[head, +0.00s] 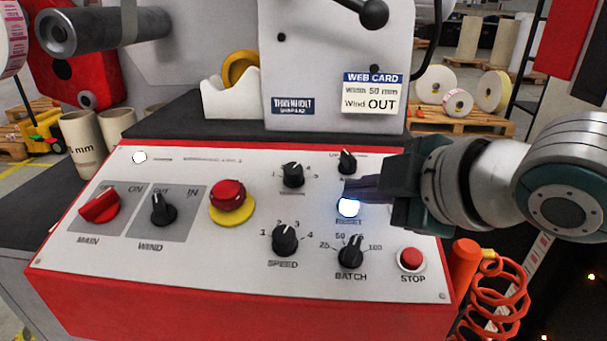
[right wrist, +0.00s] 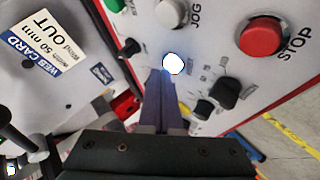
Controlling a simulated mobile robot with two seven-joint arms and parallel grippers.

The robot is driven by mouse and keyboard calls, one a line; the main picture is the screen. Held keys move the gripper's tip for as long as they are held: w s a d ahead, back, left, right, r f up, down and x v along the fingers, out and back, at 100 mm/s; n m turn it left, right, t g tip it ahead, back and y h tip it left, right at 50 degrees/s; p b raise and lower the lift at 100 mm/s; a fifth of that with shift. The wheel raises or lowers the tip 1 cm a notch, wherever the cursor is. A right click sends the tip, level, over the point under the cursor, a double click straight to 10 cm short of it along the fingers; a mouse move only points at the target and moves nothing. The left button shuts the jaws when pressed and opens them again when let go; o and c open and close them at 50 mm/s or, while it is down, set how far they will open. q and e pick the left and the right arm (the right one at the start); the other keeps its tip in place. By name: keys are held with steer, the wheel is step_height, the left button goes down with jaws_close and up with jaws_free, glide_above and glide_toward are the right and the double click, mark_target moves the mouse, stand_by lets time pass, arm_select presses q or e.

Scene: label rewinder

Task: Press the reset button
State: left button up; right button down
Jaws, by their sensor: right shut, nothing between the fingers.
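The reset button (head: 348,207) glows white-blue on the panel's right half, above its RESET label. My right gripper (head: 350,187) reaches in from the right with its fingers shut and empty. Its fingertips are right by the button, at its upper edge in the head view. In the right wrist view the lit round button (right wrist: 173,64) shows just beyond the shut fingertips (right wrist: 161,73). I cannot tell whether they touch it. The gripper hides part of the panel's upper right. My left gripper is not in view.
The white panel (head: 120,240) also carries a red-and-yellow button (head: 231,196), a red stop button (head: 411,258), a BATCH knob (head: 350,252) and a SPEED knob (head: 285,240). A WEB CARD sign (head: 373,93) is behind. An orange coiled hose (head: 497,295) hangs at the right.

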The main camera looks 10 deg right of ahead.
steer(key=shift+w+f, duration=0.15)
steer(key=shift+f, duration=0.3)
stand_by(0.6)
steer(key=shift+s+r+p, duration=0.25)
steer(key=shift+r+p, duration=0.6)
steer(key=shift+p, duration=0.15)
steer(key=shift+r, duration=0.1)
steer(key=r+p, duration=0.2)
steer(key=p, duration=0.1)
steer(key=s+r+p, duration=0.1)
steer(key=r+p, duration=0.1)
steer(key=p, duration=0.1)
steer(key=shift+s+a+r, duration=0.15)
steer(key=shift+a+r, duration=0.05)
steer(key=shift+r, duration=0.1)
stand_by(0.4)
